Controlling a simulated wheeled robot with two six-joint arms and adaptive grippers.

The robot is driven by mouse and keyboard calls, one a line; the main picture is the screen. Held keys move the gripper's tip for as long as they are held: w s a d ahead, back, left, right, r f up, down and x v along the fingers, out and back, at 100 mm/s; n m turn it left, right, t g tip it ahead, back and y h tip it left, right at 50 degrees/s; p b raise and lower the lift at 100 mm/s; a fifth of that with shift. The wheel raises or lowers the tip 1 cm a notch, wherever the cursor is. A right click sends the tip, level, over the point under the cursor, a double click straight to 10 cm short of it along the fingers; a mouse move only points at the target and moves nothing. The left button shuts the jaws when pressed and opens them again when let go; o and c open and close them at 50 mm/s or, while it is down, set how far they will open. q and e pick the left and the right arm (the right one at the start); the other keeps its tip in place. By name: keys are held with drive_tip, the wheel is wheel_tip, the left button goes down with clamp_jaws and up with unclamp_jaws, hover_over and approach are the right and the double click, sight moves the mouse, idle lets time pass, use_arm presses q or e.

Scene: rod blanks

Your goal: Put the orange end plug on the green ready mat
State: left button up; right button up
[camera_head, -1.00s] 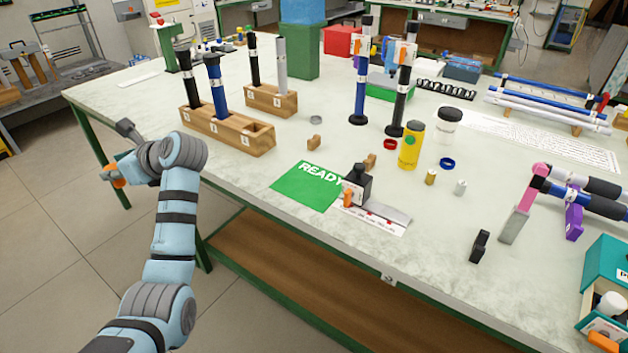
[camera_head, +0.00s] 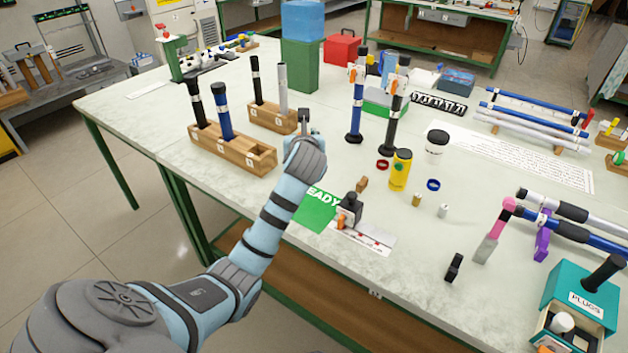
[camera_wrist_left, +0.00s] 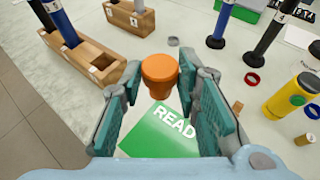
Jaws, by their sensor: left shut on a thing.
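The orange end plug (camera_wrist_left: 159,75) shows in the left wrist view, upright between the fingers of my left gripper (camera_wrist_left: 160,82), which is shut on it. In the head view my left wrist hides the plug and most of the gripper. The green ready mat (camera_head: 312,212) lies near the table's front edge, partly covered by my arm. In the wrist view the mat (camera_wrist_left: 150,140) lies below and behind the plug, and the plug is held above the table. My right gripper is not in view.
A black block with an orange part (camera_head: 349,212) stands at the mat's right edge. The wooden rod block (camera_head: 245,160) is left of my wrist. The yellow bottle (camera_head: 400,171) and upright rods (camera_head: 393,125) stand to the right. The teal PLUGS box (camera_head: 580,290) is at far right.

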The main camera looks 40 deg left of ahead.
use_arm(q)
drive_tip(key=shift+m+t+h, duration=0.5)
drive_tip(key=shift+m+h, duration=0.1)
drive_tip(key=shift+m, duration=0.1)
drive_tip(key=f+b, duration=0.1)
drive_tip(key=f, duration=0.3)
drive_tip(key=d+f+b, duration=0.1)
drive_tip(key=f+b, duration=0.1)
drive_tip(key=f, duration=0.3)
drive_tip(key=f+b, duration=0.2)
drive_tip(key=f, duration=0.3)
drive_tip(key=shift+s+d, duration=0.1)
drive_tip(key=shift+d, duration=0.1)
wheel_tip(320, 180, down, 5)
drive_tip(key=shift+d+r+b, duration=0.1)
drive_tip(key=shift+r+b, duration=0.05)
drive_tip(key=shift+b, duration=0.8)
drive_tip(key=shift+r, duration=0.1)
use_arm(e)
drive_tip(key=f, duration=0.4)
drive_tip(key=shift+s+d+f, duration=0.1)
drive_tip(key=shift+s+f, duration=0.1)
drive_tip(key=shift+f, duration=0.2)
use_arm(q)
drive_tip(key=o, duration=0.8)
